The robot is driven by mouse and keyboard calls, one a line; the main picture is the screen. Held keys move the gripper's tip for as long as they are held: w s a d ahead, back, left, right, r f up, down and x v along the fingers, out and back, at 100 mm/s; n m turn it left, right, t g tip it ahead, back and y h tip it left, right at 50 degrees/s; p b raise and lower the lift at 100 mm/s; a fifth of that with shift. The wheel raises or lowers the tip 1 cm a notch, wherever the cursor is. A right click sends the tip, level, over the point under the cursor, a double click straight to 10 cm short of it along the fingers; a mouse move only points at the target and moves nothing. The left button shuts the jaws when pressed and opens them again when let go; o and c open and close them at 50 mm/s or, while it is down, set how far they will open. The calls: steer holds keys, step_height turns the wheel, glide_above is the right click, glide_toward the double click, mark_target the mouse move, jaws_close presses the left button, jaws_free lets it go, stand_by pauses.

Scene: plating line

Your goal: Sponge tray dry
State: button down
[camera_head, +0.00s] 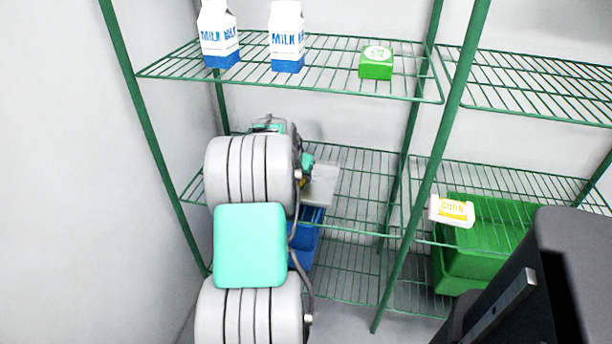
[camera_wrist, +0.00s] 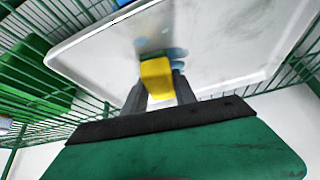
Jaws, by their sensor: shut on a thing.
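A white tray (camera_wrist: 235,45) fills much of the wrist view, with a few small blue wet-looking patches near its middle. In the head view the tray (camera_head: 322,186) lies on the middle shelf, partly hidden by my arm. My gripper (camera_wrist: 160,88) is shut on a yellow and green sponge (camera_wrist: 156,78). The sponge is at the tray's surface beside the blue patches; I cannot tell whether it touches. In the head view my arm hides most of the gripper and sponge.
Green wire shelves (camera_head: 365,200) surround my arm, with upright posts close by. Milk cartons (camera_head: 286,38) and a green box (camera_head: 376,63) stand on the shelf above. A blue bin (camera_head: 304,238) is below. A green crate (camera_head: 486,235) and a corn package (camera_head: 451,211) are to the right.

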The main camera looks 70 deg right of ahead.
steer(key=shift+w+a, duration=0.15)
steer(key=shift+w, duration=0.85)
steer(key=shift+w+a, duration=0.15)
steer(key=shift+w, duration=0.8)
steer(key=shift+d, duration=0.7)
steer(key=shift+s+d, duration=0.2)
steer(key=shift+s, duration=1.15)
steer(key=shift+s+d, duration=0.2)
steer(key=shift+s, duration=1.2)
steer(key=shift+s+d, duration=0.2)
steer(key=shift+s, duration=1.15)
steer(key=shift+w+r+p, duration=0.1)
steer(key=shift+r+p, duration=2)
steer(key=shift+r, duration=1)
